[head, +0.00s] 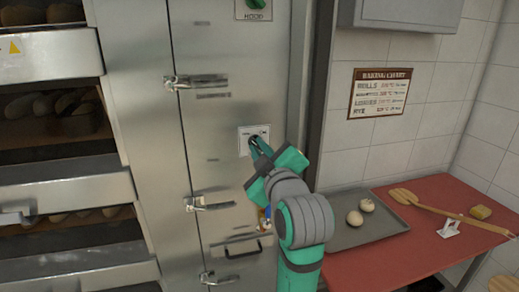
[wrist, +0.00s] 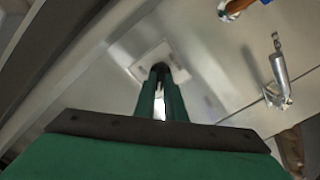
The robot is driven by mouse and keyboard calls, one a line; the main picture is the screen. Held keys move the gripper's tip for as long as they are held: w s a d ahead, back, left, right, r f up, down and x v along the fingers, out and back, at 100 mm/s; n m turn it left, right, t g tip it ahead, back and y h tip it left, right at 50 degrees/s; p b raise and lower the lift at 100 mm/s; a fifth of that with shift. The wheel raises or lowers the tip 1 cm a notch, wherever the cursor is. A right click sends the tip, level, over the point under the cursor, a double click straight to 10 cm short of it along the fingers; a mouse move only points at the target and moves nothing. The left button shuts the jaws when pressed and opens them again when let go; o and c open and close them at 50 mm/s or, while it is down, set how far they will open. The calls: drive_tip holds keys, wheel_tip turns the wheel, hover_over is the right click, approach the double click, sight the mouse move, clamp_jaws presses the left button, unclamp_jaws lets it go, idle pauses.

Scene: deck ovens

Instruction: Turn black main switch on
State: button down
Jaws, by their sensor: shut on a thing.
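The black main switch sits on a pale square plate (head: 245,131) on the steel oven's front panel, right of the door handles. The plate also shows in the wrist view (wrist: 140,62). My gripper (head: 256,147) reaches the plate from the lower right. In the wrist view, my gripper (wrist: 158,85) has its two green fingers closed on the black switch (wrist: 160,70). The fingertips hide part of the switch, and I cannot tell which way it is turned.
Several metal latches (head: 203,82) stick out on the left. A red table (head: 390,262) at right holds a grey tray (head: 350,236) with buns and a wooden peel (head: 445,210).

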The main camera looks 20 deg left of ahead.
drive_tip(key=shift+a, duration=0.1)
drive_tip(key=m, duration=0.5)
drive_tip(key=shift+r, duration=0.15)
drive_tip(key=shift+w+m, duration=0.1)
drive_tip(key=shift+m, duration=6.3)
drive_tip(key=c, duration=1.8)
unclamp_jaws()
drive_tip(key=shift+d, duration=0.2)
